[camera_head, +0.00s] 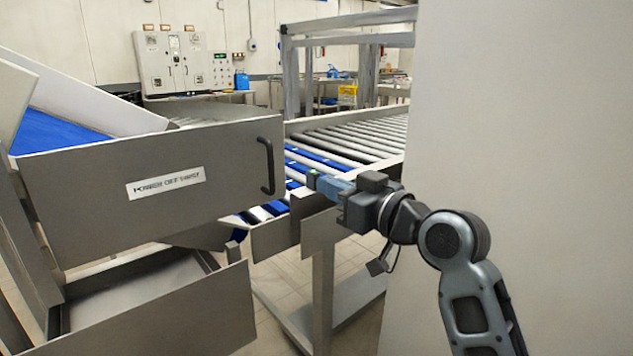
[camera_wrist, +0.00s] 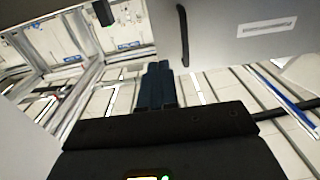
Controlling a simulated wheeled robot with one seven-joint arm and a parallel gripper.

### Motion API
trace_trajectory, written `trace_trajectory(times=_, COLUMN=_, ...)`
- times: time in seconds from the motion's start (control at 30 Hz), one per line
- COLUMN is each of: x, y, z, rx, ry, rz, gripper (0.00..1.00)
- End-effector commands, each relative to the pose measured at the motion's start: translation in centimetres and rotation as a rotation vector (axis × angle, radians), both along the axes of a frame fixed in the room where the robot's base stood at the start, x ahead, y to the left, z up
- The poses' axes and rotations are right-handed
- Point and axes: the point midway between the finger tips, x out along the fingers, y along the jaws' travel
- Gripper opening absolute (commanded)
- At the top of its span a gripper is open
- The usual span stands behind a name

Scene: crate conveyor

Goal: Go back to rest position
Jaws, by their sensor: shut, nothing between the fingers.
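My gripper (camera_head: 312,180) is at the end of my arm, which reaches in from the lower right in the head view. It points left, in front of the conveyor's side and a little right of the grey cabinet door's black handle (camera_head: 267,166). The gripper is shut and empty, apart from the handle. In the wrist view the shut fingers (camera_wrist: 156,72) show at the centre, with the handle (camera_wrist: 183,35) just above and right of them.
A grey labelled panel (camera_head: 90,200) stands at left, with an open drawer (camera_head: 165,325) below it. The roller conveyor (camera_head: 355,138) runs behind my arm. A large pale wall (camera_head: 520,110) fills the right side. A control cabinet (camera_head: 172,62) is at the back.

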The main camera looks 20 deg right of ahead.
Motion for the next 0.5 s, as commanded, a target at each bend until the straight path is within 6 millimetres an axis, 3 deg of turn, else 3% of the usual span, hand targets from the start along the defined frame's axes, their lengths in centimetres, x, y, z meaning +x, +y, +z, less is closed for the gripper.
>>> trace_trajectory(times=0.13, x=-1.3, y=-0.4, z=0.0, rx=-0.001, ry=-0.001, rz=-0.001, gripper=0.0)
trace_trajectory(times=0.37, x=-1.7, y=-0.5, z=-0.2, rx=0.003, ry=0.003, rz=-0.003, gripper=0.0)
trace_trajectory(times=0.5, x=-2.8, y=-0.1, z=-2.2, rx=0.037, ry=0.022, rz=-0.029, gripper=0.0)
